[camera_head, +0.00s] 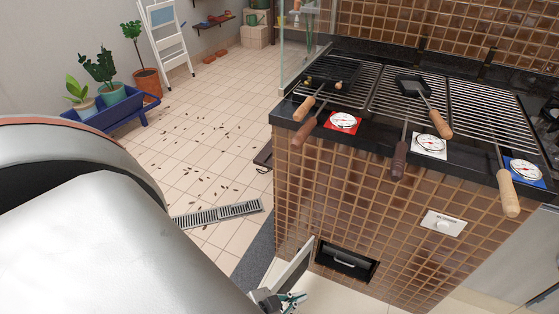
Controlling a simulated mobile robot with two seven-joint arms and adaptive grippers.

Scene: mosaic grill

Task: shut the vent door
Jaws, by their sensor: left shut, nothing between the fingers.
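The vent door (295,260) stands open, swung out from the left side of a dark rectangular vent opening (346,261) low in the tiled grill front. Inside the opening, a dark part with a pale handle-like bar shows. My left gripper (291,301) is at the bottom edge of the picture, shut and empty, close to the door's lower outer end. I cannot tell whether it touches the door. My left arm covers the lower left of the picture and hides the floor behind it. My right gripper is not in view.
The tiled grill (352,200) stands at the right, with wooden-handled tools and dials along its dark top edge. A white switch plate (443,222) is on its front. A floor drain grate (218,213), scattered leaves and a blue planter cart (112,117) lie left. Floor before the vent looks clear.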

